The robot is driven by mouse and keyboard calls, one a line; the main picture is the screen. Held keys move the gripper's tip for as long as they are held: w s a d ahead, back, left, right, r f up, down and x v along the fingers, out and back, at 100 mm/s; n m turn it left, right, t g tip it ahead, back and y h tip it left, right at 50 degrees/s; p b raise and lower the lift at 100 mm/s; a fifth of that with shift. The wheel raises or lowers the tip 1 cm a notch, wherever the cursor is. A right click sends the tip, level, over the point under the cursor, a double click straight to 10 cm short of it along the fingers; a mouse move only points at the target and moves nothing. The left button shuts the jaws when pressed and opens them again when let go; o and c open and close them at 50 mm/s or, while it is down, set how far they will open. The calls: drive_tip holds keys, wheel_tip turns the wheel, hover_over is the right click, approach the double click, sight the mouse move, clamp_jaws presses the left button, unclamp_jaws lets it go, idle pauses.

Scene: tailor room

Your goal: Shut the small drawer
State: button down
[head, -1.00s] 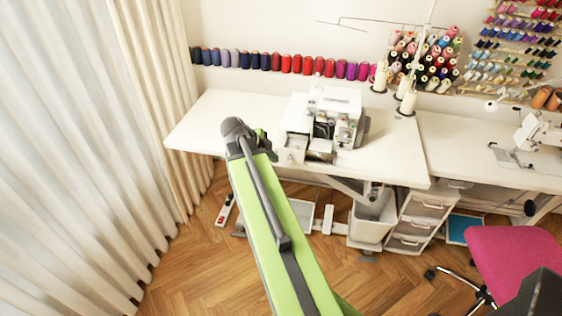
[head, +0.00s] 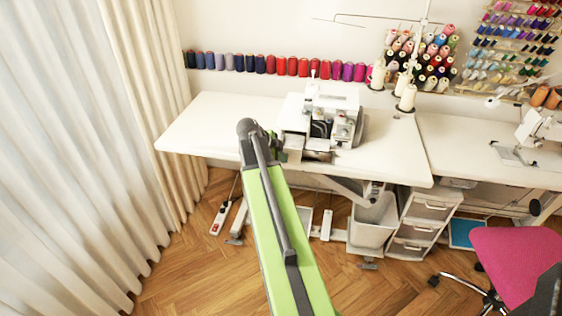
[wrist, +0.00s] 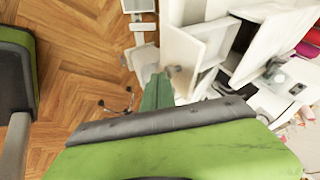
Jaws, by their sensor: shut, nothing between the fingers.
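A white sewing machine (head: 340,98) stands on the white table, with a pale panel (head: 293,147) and a dark opening low on its front. Below the table is a white drawer unit (head: 430,208) with several handled drawers. I cannot tell surely which part is the small drawer. My gripper (head: 273,140) is just left of the machine's front, mostly hidden behind my arm. In the wrist view its dark green fingers (wrist: 157,92) are shut and empty. Their tips are close to a white panel (wrist: 198,42); I cannot tell whether they touch.
The white table (head: 205,125) is bare left of the machine. Thread cones (head: 405,95) stand behind at the right. A grey-white bin (head: 372,222) is below, left of the drawer unit. A pink chair (head: 515,262) is at the lower right. Curtains (head: 80,160) hang at the left.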

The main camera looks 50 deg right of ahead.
drive_tip(key=w+d, duration=0.2)
drive_tip(key=d, duration=0.1)
drive_tip(key=w+d, duration=0.2)
drive_tip(key=d, duration=0.1)
drive_tip(key=w+d, duration=0.2)
drive_tip(key=d, duration=0.1)
drive_tip(key=shift+d, duration=0.35)
